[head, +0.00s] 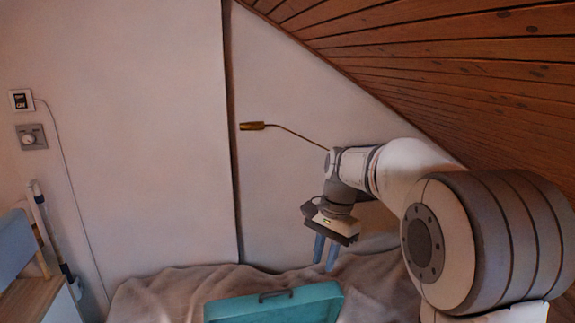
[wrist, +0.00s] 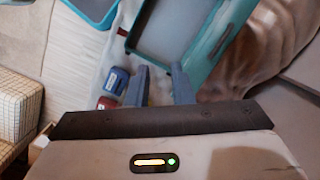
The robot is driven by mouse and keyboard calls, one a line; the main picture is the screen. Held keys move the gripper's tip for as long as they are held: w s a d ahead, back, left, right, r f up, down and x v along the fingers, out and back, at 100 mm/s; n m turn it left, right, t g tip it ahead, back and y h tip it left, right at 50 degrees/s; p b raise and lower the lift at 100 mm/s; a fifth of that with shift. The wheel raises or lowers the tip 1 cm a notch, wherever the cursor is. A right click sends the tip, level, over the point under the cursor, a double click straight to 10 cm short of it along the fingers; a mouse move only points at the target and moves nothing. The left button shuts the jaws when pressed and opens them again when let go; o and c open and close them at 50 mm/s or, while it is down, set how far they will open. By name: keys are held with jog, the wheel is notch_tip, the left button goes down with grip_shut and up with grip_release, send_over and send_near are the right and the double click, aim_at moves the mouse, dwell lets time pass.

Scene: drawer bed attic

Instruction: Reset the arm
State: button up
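My arm reaches out from the right in the head view and hangs its gripper (head: 324,262) downward.
The wrist view shows a teal tray (wrist: 213,55), a blue item (wrist: 117,80) and a checked seat (wrist: 20,105). A sloped wooden ceiling (head: 460,60) hangs above my arm.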

jog(key=s+d+f+n+t, duration=0.1)
jog(key=s+d+n, duration=0.1)
jog(key=s, duration=0.5)
jog(key=s+d+f+n+t+h, duration=0.1)
jog(key=s+d+n+t, duration=0.1)
jog(key=s, duration=0.6)
jog(key=s+d+f+n+t, duration=0.1)
jog(key=s+d+f+n, duration=0.1)
jog(key=s+n, duration=0.2)
jog(key=s, duration=0.3)
jog(key=shift+s+d+n+t+h+b, duration=0.25)
jog(key=shift+d+n+t+h+b, duration=0.05)
jog(key=shift+d+h+b, duration=0.1)
